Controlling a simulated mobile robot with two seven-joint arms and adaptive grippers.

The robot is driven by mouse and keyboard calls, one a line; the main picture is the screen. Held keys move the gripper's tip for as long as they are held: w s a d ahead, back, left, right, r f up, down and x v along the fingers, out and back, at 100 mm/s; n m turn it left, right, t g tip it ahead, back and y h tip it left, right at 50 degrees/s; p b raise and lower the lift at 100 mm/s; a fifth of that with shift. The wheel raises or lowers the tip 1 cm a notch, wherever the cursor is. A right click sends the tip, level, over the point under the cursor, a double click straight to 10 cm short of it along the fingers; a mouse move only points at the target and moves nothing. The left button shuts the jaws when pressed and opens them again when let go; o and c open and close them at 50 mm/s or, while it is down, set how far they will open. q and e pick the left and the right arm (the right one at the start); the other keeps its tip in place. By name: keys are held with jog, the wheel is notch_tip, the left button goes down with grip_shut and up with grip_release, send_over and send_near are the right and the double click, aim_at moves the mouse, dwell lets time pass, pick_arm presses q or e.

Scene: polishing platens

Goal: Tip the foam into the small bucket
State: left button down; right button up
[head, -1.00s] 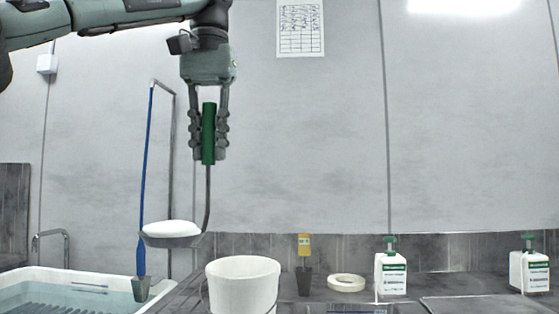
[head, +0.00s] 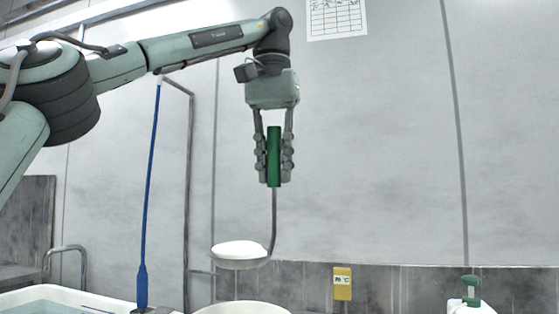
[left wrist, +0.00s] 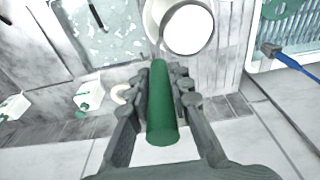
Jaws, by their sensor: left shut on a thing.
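My left gripper (head: 273,158) is shut on the green handle (head: 273,150) of a skimmer ladle, which hangs upright with its bowl (head: 242,264) at the bottom. White foam (head: 238,248) sits heaped in the bowl, which looks about level. The small white bucket (head: 240,308) is at the bottom edge of the head view, below the bowl; only its rim shows there. In the left wrist view the foam (left wrist: 187,27) lies in front of the bucket (left wrist: 151,20) and covers most of its mouth. My right gripper is not in view.
A white-rimmed water tank (head: 55,294) is at the lower left, with a blue-handled tool (head: 148,200) standing by it. A yellow thermometer-like tag (head: 342,284) and a green-topped bottle (head: 471,292) are right of the bucket. The air around the ladle is clear.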

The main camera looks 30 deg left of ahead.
aim_at(272, 177)
pick_arm(q)
jog(key=f, duration=0.3)
jog(key=shift+s, duration=0.25)
jog(key=shift+s+d+t, duration=0.15)
jog(key=shift+s+t, duration=0.2)
jog(key=shift+t, duration=0.05)
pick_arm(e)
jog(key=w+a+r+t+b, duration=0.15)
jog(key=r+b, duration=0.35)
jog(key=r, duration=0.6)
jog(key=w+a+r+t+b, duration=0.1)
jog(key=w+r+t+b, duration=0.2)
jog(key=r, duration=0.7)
pick_arm(q)
jog(key=s+d+f+t+y+b, duration=0.2)
jog(key=s+f+t, duration=0.5)
jog(key=s+t, duration=0.4)
jog(key=shift+s+d+y+b, duration=0.4)
jog(key=shift+s+y+b, duration=0.05)
jog(key=shift+y+b, duration=0.05)
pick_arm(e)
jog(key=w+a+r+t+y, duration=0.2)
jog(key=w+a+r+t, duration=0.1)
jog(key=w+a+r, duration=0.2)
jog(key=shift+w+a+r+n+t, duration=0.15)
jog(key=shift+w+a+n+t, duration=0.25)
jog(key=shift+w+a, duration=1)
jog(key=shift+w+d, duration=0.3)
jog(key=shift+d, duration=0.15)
